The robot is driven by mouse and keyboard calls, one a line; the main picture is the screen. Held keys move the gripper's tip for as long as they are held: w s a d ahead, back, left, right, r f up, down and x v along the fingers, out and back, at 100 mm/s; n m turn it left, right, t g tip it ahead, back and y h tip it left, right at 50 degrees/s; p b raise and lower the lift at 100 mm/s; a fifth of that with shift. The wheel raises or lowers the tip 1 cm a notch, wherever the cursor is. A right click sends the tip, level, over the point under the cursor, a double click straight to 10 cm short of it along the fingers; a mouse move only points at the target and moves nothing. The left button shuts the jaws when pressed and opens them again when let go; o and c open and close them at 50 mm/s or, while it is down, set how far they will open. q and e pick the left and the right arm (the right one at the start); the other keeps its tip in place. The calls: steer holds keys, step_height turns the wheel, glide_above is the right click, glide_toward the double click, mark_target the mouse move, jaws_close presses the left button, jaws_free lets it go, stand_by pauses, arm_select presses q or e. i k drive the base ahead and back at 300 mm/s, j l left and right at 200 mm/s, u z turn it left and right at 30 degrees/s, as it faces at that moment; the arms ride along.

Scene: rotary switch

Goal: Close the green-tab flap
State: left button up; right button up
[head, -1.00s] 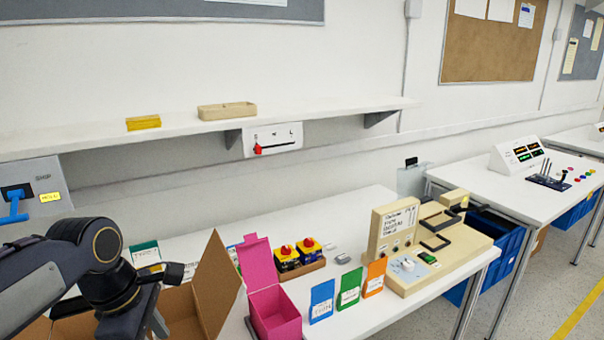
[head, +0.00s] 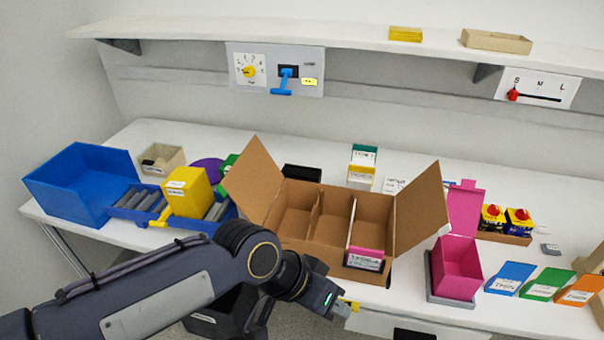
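An open cardboard box (head: 292,208) stands mid-table with inner dividers. Its left flap (head: 254,188) and right flap (head: 420,205) stand up and splay outward. I cannot clearly make out a green tab on either flap; a bit of green (head: 228,163) shows beside the left flap, and I cannot tell if it belongs to it. A card with a pink band (head: 365,257) is at the box's front. My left gripper (head: 345,306) is low in front of the box, apart from the flaps; its fingers are too small and angled to read. My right gripper is out of view.
A blue bin (head: 82,182) and a yellow box (head: 187,192) stand to the left. A pink box (head: 457,265) with its lid raised stands right of the cardboard box. Blue, green (head: 547,284) and orange cards are farther right. A shelf (head: 330,47) runs above.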

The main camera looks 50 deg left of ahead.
mark_target(254, 180)
steer(key=u, duration=0.4)
steer(key=k+u, duration=0.1)
steer(key=u, duration=0.3)
steer(key=l+u, duration=0.1)
steer(key=u, duration=0.35)
steer(key=k+u, duration=0.1)
steer(key=u, duration=0.7)
steer(key=i+z, duration=0.35)
